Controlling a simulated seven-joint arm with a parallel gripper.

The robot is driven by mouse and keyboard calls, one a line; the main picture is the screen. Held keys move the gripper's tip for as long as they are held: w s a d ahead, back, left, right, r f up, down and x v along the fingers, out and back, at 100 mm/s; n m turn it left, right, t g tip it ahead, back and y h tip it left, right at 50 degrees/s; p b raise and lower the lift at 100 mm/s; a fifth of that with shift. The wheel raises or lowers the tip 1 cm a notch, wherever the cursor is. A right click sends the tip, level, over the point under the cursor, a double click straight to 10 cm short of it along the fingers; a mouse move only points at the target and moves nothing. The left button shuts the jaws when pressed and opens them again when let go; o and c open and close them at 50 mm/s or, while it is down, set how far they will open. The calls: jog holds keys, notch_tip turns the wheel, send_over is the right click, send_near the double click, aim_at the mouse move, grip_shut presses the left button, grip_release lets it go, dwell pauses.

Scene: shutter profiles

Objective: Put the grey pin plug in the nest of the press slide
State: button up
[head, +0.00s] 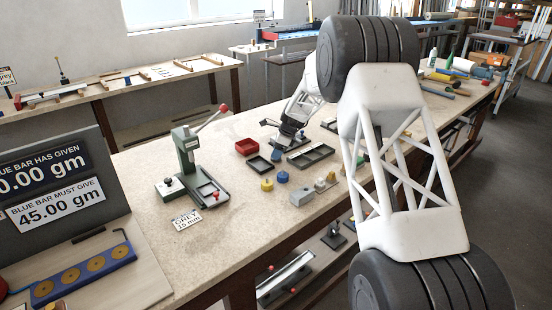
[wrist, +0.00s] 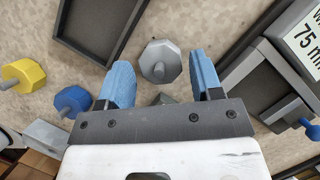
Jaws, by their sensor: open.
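The grey pin plug (wrist: 160,62) stands on the bench in the wrist view, an eight-sided grey piece with a pin. My gripper (wrist: 161,70) is open, with one blue finger on each side of the plug and a gap to both. In the head view the gripper (head: 286,137) is low over the bench, behind the small trays. The green press (head: 188,155) stands to the left. Its slide (head: 208,191) sticks out toward the front. The nest is too small to make out clearly.
A yellow plug (wrist: 24,74) and a blue plug (wrist: 72,100) stand left of the grey one. A dark tray (wrist: 80,42) lies close by. A red bin (head: 247,146) and a grey tray (head: 311,155) are near. A "GREY 15 mm" card (head: 186,220) lies before the press.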

jog(key=shift+a+f, duration=0.25)
jog(key=shift+f, duration=0.45)
jog(key=c, duration=0.8)
jog(key=shift+r, duration=0.2)
jog(key=shift+r, duration=4.85)
